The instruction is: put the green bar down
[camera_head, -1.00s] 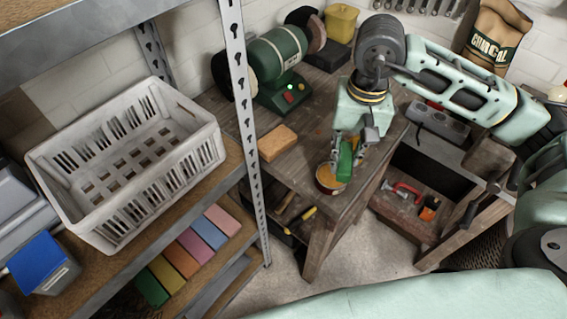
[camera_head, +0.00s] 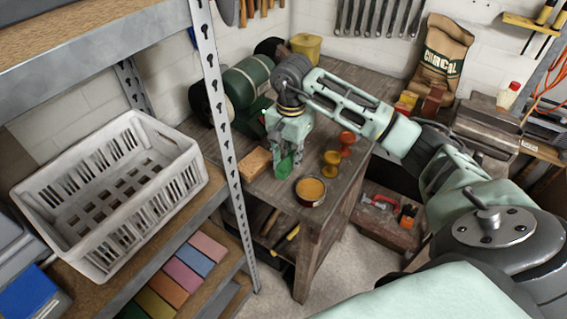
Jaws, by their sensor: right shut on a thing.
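The green bar (camera_head: 286,165) is in the jaws of my right gripper (camera_head: 289,153), low over the wooden workbench (camera_head: 275,193). My right arm reaches in from the right, with the gripper pointing down. The bar sits between the tan wooden block (camera_head: 255,161) and the round tin of orange stuff (camera_head: 310,190). I cannot tell whether the bar's lower end touches the bench top. My left gripper is not in view.
A green bench grinder (camera_head: 248,87) stands behind the gripper. A yellow knobbed piece (camera_head: 331,165) and a red one (camera_head: 346,142) stand right of the bar. A shelf upright (camera_head: 220,110) rises at left, beside a white crate (camera_head: 110,200).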

